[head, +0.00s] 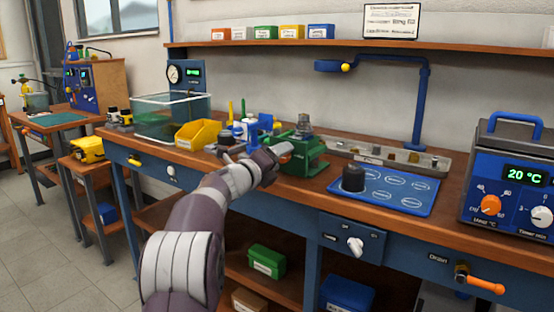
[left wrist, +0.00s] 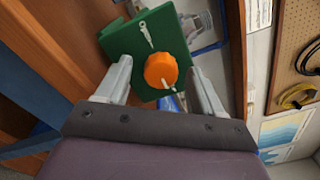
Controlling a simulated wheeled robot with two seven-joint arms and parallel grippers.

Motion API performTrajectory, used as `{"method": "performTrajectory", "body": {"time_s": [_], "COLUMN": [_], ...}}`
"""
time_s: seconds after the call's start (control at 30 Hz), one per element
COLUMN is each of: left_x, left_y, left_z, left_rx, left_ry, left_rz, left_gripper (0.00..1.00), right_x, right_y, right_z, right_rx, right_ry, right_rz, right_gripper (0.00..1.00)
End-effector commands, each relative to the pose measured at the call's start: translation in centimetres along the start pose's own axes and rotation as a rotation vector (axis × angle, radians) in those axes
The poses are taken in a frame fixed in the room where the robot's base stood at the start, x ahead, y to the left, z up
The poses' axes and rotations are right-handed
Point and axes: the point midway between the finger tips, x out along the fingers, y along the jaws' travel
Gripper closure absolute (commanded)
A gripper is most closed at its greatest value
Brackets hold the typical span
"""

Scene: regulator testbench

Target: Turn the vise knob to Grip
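The green vise (head: 308,160) stands on the workbench near its front edge. In the left wrist view, its green face (left wrist: 122,42) carries an orange round knob (left wrist: 158,68) with a white mark toward its lower right. A white symbol (left wrist: 146,34) is printed above the knob. My left gripper (head: 277,156) is in front of the vise in the head view and hides the knob there. In the left wrist view its two fingers are spread, one on each side of the knob, with visible gaps. My right gripper is not in view.
A blue mat with a black cylinder (head: 353,178) lies right of the vise. A blue heater box (head: 510,190) stands far right. A yellow bin (head: 198,134) and a clear tank (head: 172,115) are left. A white knob (head: 355,245) and an orange lever (head: 485,286) protrude from the bench front.

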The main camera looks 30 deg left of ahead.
Motion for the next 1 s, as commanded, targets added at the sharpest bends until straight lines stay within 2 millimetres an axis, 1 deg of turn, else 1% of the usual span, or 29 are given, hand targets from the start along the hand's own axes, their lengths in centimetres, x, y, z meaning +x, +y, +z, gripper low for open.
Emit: {"method": "performTrajectory", "body": {"time_s": [0.17, 0.27, 0.37, 0.6, 0.7, 0.83, 1.0], "left_x": [-0.1, -0.8, -2.7, -9.2, -11.1, -12.4, -12.8], "left_y": [-0.1, -0.1, -0.1, -0.1, -0.1, -0.1, 0.0], "left_z": [0.0, 0.1, 0.1, 0.2, 0.1, 0.0, 0.0], "left_rx": [0.000, -0.001, 0.000, 0.000, -0.001, 0.000, 0.000], "left_ry": [-0.001, -0.001, -0.002, -0.004, -0.002, -0.001, 0.000], "left_rz": [-0.001, 0.000, 0.000, 0.002, 0.001, 0.000, 0.000], "left_gripper": [0.33, 0.33, 0.33, 0.33, 0.33, 0.33, 0.33], "right_x": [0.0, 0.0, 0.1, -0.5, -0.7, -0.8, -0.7], "right_y": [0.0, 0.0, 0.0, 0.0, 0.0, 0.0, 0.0], "right_z": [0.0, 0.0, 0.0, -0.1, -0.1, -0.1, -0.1], "right_rx": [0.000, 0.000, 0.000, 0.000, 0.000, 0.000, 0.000], "right_ry": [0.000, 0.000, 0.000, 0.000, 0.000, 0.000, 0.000], "right_rz": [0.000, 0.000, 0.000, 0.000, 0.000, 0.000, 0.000], "right_gripper": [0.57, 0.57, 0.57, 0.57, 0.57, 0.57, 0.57]}}
